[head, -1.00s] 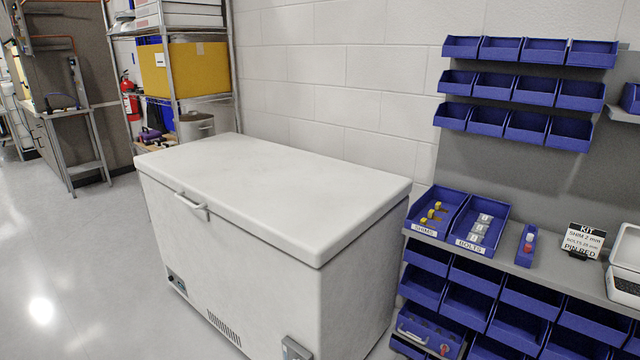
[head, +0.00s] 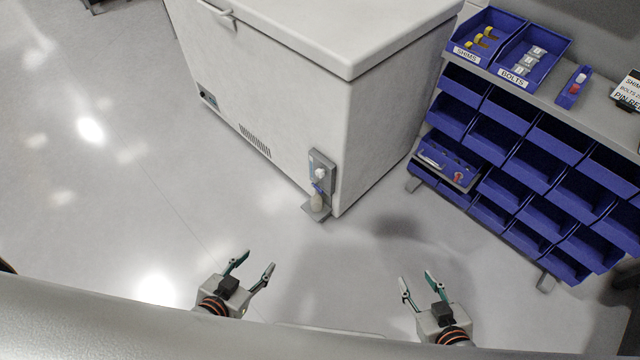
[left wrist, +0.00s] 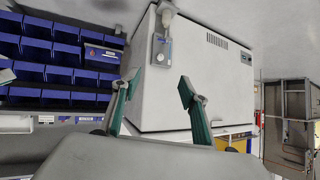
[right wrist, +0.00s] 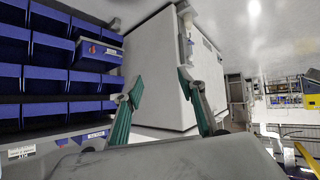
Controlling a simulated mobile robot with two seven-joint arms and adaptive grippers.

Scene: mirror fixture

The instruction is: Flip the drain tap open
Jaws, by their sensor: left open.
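The drain tap (head: 319,188) sits on a small grey plate low on the front of the white chest freezer (head: 270,100), near its right corner. It has a white knob and a blue part, with a pale bottle-like piece on a small ledge (head: 316,213) below. The exact lever position is too small to tell. The tap's plate also shows in the left wrist view (left wrist: 161,50). My left gripper (head: 257,266) is open and empty, in front of the freezer and apart from it. My right gripper (head: 416,284) is open and empty, further right, also apart from the tap.
A rack of blue bins (head: 530,150) stands to the right of the freezer. Its shelf holds bins of shims (head: 482,40) and bolts (head: 527,62). The floor (head: 130,200) in front and to the left is clear.

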